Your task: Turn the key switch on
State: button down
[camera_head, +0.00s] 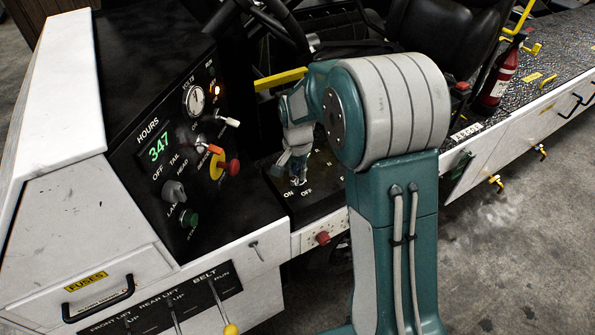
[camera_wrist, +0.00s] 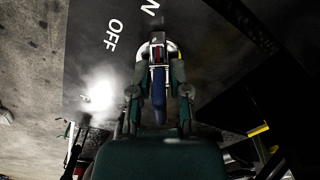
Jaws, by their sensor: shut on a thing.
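The key switch (camera_wrist: 157,48) is on a dark panel lettered ON and OFF. In the wrist view its metal part sits between my fingertips, with a blue piece (camera_wrist: 158,98) reaching back between the fingers. My gripper (camera_wrist: 157,72) is shut on the key. In the head view my gripper (camera_head: 298,176) points down at the panel (camera_head: 322,200), just above the ON and OFF letters. There the key itself is mostly hidden by the fingers, and its exact turn cannot be told.
The upright black console (camera_head: 150,120) on the left carries a green display reading 347, a lit orange lamp, a gauge and several knobs, including a red button (camera_head: 229,168). A steering wheel (camera_head: 285,30) and yellow bar (camera_head: 280,79) are behind my gripper. A fire extinguisher (camera_head: 502,75) stands right.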

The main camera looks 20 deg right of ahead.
jog(key=shift+a+f+m, duration=0.1)
jog(key=shift+m, duration=0.3)
dwell(0.4)
jog(key=c, duration=0.6)
grip_release()
notch_tip(320, 180, up, 12)
jog(key=shift+w+a, duration=0.1)
jog(key=s+r+n+t, duration=0.35)
jog(key=s+r, duration=0.35)
jog(key=s, duration=0.5)
jog(key=s+n, duration=0.2)
jog(key=s, duration=0.2)
jog(key=s+n+t, duration=0.1)
jog(key=s, duration=0.4)
jog(key=s+n+t, duration=0.1)
jog(key=s+n, duration=0.1)
jog(key=s, duration=0.2)
jog(key=shift+s+f+n, duration=0.25)
jog(key=shift+n, duration=0.1)
